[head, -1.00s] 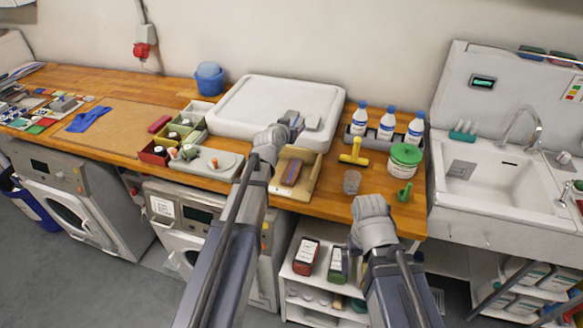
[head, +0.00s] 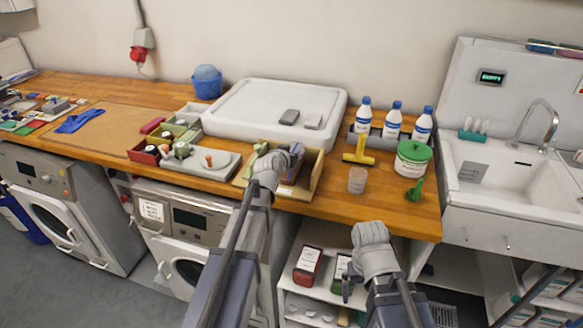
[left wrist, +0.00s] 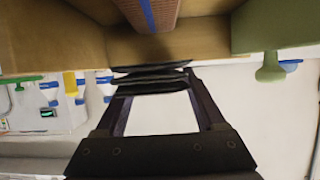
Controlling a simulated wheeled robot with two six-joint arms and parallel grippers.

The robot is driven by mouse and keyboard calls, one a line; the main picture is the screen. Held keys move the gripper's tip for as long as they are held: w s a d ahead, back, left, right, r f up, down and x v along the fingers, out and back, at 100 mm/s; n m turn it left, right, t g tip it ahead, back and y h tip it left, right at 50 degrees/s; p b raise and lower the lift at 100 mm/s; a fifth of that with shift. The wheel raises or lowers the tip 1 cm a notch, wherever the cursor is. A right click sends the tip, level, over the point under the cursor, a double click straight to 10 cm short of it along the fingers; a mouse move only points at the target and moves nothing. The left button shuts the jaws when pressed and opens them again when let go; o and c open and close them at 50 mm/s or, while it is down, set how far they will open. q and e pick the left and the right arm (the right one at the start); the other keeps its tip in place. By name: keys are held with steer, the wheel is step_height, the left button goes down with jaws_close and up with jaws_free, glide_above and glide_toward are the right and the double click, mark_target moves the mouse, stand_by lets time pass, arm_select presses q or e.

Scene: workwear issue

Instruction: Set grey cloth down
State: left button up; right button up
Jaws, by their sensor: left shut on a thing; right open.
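My left gripper (head: 293,152) is over the open wooden box (head: 314,178) at the counter's front edge. In the left wrist view it is shut on a dark, flat, layered thing (left wrist: 150,78), which looks like the folded grey cloth, close to the box wall. In the head view the cloth is mostly hidden by the hand. A brown block with a blue stripe (left wrist: 150,12) and a green piece with a knob (left wrist: 272,30) are at the box. My right gripper (head: 347,288) is open and empty, low in front of the counter.
A white tray (head: 240,104) with a dark grey piece (head: 289,117) and a lighter one (head: 313,121) stands behind the box. A clear cup (head: 357,180), yellow tool (head: 358,151), green-lidded tub (head: 412,160) and bottles (head: 393,122) stand to the right.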

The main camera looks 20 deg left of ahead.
arm_select(q)
steer(key=shift+f+b, duration=2.2)
steer(key=shift+f, duration=0.05)
steer(key=shift+f, duration=0.15)
steer(key=o, duration=1.3)
steer(key=shift+r, duration=0.25)
steer(key=p+v, duration=0.4)
steer(key=v, duration=0.7)
steer(key=shift+r, duration=0.1)
steer(key=shift+s+r+p, duration=0.1)
steer(key=shift+s+p, duration=0.25)
steer(key=shift+s, duration=0.1)
